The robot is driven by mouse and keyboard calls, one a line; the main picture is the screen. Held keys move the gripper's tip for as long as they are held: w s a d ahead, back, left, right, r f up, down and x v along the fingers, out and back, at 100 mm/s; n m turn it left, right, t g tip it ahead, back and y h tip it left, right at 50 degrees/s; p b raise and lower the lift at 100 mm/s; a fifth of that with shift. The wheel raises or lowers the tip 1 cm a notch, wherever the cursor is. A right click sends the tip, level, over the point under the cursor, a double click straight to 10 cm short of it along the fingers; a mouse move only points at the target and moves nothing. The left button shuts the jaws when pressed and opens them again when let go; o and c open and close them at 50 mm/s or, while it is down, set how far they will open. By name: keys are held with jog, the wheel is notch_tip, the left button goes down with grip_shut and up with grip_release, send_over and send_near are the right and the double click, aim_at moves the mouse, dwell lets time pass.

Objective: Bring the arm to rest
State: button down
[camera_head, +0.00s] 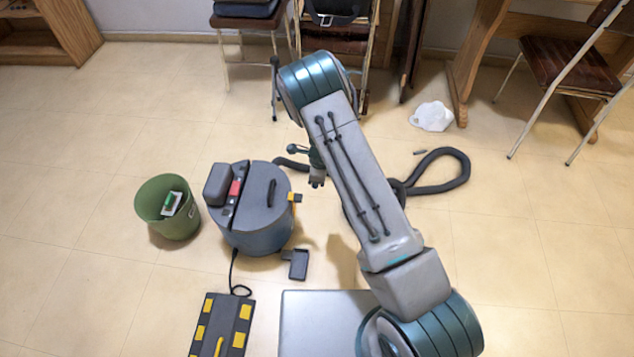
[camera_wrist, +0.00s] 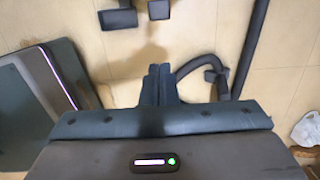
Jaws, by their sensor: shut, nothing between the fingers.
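My gripper (camera_head: 317,183) hangs below the raised elbow of my arm in the head view, partly hidden behind the arm link. It is over the floor, to the right of a round blue-grey canister (camera_head: 262,210). In the wrist view, the two dark fingers of my gripper (camera_wrist: 160,70) are together, with nothing held between them. Bare floor shows just past the fingertips. My arm rises from the lower right of the head view and folds at the elbow.
A green bin (camera_head: 168,222) stands left of the canister. A black hose (camera_head: 445,183) curls on the floor at right, near a white crumpled item (camera_head: 432,116). A dark board with yellow blocks (camera_head: 222,325) lies in front. Chairs stand at the back.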

dwell(0.4)
jog(key=s+d+r+n+p, duration=0.2)
jog(key=r+n+p, duration=0.15)
jog(key=r, duration=0.95)
jog(key=s+d+r+n+y+p, duration=0.1)
jog(key=s+d+r+n+p, duration=0.2)
jog(key=r, duration=0.9)
jog(key=s+d+r+n+p, duration=0.1)
jog(key=s+r+n+p, duration=0.2)
jog(key=r, duration=1)
jog(key=s+d+r+n+t+p, duration=0.1)
jog(key=s+d+r+n+p, duration=0.2)
jog(key=s+r, duration=0.3)
jog(key=s+d+r+n+h+p, duration=0.1)
jog(key=s+d+r+n+p, duration=0.2)
jog(key=r, duration=0.6)
jog(key=s+d+r+n+t+h+p, duration=0.1)
jog(key=s+d+r+n+p, duration=0.2)
jog(key=s+r+p, duration=0.3)
jog(key=shift+s+d+r+n+t, duration=0.2)
jog(key=shift+s+r+n+t, duration=0.15)
jog(key=shift+s+r, duration=1.15)
jog(key=shift+s+f, duration=0.35)
jog(key=shift+f, duration=0.05)
